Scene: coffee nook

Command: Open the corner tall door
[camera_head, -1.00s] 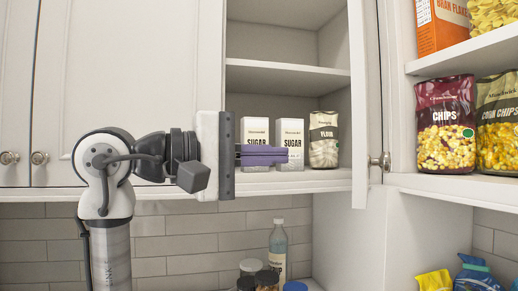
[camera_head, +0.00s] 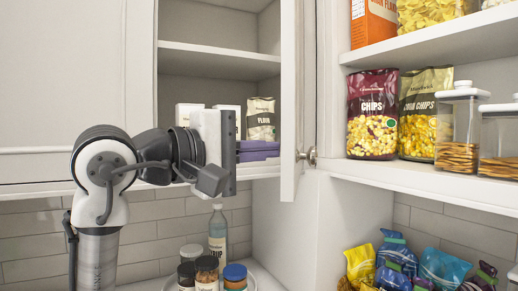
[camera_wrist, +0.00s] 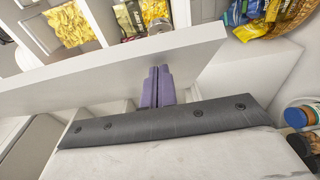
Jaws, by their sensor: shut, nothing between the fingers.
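The corner tall door (camera_head: 291,100) is a white cabinet door, partly open and seen nearly edge-on in the head view. Its round knob (camera_head: 311,156) is on the right, outer face. My gripper (camera_head: 278,150) has purple fingers and is shut and empty, on the door's inner side in front of the open cabinet. In the wrist view, the shut fingers (camera_wrist: 157,86) point at the white door panel (camera_wrist: 120,65) and reach its lower edge in the picture. I cannot tell whether they touch it.
The open cabinet shelf (camera_head: 215,62) holds sugar boxes (camera_head: 190,112) and a flour bag (camera_head: 261,118). Open shelves on the right hold chips bags (camera_head: 373,115) and jars (camera_head: 458,125). Below stand a bottle (camera_head: 217,235), small jars (camera_head: 207,272) and colourful snack bags (camera_head: 395,260).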

